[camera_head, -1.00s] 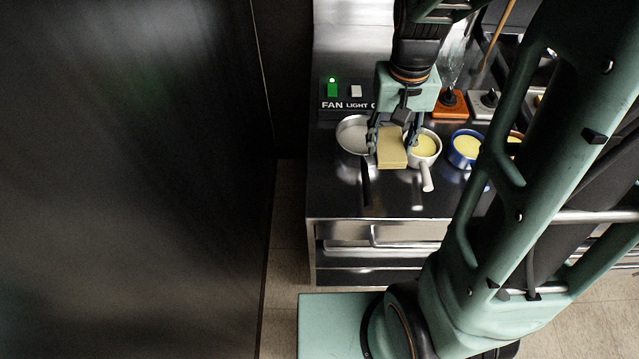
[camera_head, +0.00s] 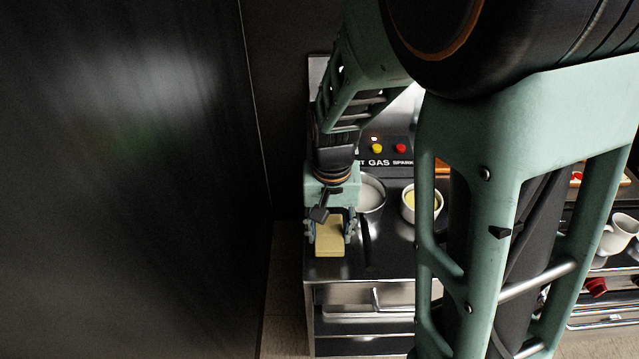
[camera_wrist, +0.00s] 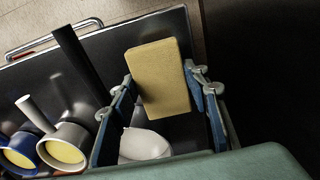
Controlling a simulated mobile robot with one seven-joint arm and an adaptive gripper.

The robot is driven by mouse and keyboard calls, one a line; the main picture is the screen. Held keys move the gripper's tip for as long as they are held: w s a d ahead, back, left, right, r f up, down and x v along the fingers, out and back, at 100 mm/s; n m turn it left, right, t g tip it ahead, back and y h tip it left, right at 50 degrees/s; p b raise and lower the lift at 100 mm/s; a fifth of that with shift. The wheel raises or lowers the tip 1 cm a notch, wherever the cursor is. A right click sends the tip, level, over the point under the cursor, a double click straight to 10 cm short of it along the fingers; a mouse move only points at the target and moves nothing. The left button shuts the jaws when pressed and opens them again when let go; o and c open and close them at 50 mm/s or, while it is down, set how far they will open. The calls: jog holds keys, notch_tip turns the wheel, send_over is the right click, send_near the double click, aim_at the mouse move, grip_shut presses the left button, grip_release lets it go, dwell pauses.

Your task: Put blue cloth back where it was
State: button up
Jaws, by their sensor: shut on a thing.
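No blue cloth shows in either view. My gripper (camera_head: 331,226) is shut on a yellow sponge-like block (camera_head: 329,240), which also shows between the fingers in the wrist view (camera_wrist: 160,78). The gripper points down over the left end of the dark counter (camera_head: 385,262), left of a grey pan (camera_head: 371,193). I cannot tell whether the block touches the counter. Blue on the fingers in the wrist view looks like part of the gripper.
A white pot (camera_head: 422,204) with yellow contents stands right of the pan. A blue pot (camera_wrist: 22,150) shows in the wrist view. A tall dark panel (camera_head: 130,200) stands left of the counter. A white mug (camera_head: 617,234) is far right. My arm hides much of the counter.

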aim_at(323, 243)
jog(key=shift+w+a+f+b, duration=0.3)
jog(key=shift+a+f, duration=0.2)
jog(key=shift+f, duration=0.2)
jog(key=shift+a+f+b, duration=0.15)
jog(key=shift+f+b, duration=1.25)
jog(key=shift+f, duration=0.25)
jog(key=shift+f, duration=0.1)
jog(key=shift+f, duration=0.15)
jog(key=o, duration=1)
notch_tip(323, 243, up, 13)
jog(key=shift+f+p, duration=0.2)
jog(key=shift+p, duration=0.2)
